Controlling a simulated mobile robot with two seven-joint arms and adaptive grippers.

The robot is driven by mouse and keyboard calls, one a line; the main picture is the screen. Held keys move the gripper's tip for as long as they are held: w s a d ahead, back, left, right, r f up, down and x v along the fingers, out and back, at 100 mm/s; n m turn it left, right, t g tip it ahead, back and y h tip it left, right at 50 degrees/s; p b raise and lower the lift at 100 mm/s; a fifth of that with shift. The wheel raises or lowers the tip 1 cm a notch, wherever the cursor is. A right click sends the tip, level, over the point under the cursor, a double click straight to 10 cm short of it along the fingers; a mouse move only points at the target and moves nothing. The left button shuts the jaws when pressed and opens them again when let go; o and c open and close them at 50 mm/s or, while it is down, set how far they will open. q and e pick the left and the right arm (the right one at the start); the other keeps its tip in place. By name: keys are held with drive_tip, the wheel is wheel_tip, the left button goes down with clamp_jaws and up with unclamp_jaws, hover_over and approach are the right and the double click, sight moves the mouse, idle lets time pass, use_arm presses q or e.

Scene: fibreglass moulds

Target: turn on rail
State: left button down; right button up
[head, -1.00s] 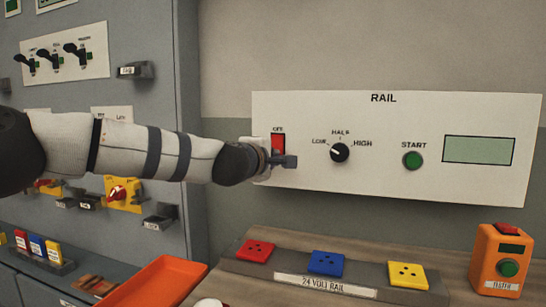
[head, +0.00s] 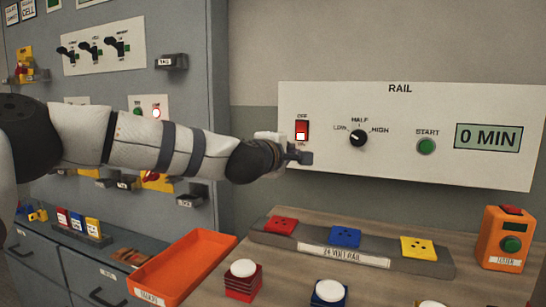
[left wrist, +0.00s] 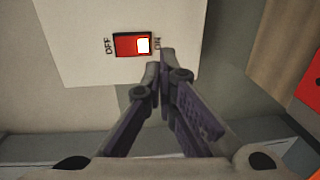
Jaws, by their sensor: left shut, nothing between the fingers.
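The white RAIL panel (head: 470,170) is on the wall at the right of the head view. Its red rocker switch (head: 301,131) is lit white at the ON end, and the display (head: 488,137) reads 0 MIN. The black knob (head: 358,138) and green START button (head: 426,146) sit between them. My left gripper (head: 304,156) is shut and empty, just below the switch. In the left wrist view the closed fingertips (left wrist: 166,58) are beside the ON end of the switch (left wrist: 133,44); I cannot tell whether they touch it. My right gripper is not in view.
Below the panel, a grey 24 VOLT RAIL strip (head: 271,235) holds red, blue and yellow sockets. An orange tester (head: 505,238) stands at the right. An orange tray (head: 180,268) and several coloured blocks with white tops are in front. A grey cabinet (head: 190,90) with switches stands left.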

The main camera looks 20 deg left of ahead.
use_arm(q)
drive_tip(key=s+f, duration=0.1)
drive_tip(key=s, duration=0.5)
drive_tip(key=shift+a+p, duration=0.2)
drive_tip(key=shift+p, duration=0.15)
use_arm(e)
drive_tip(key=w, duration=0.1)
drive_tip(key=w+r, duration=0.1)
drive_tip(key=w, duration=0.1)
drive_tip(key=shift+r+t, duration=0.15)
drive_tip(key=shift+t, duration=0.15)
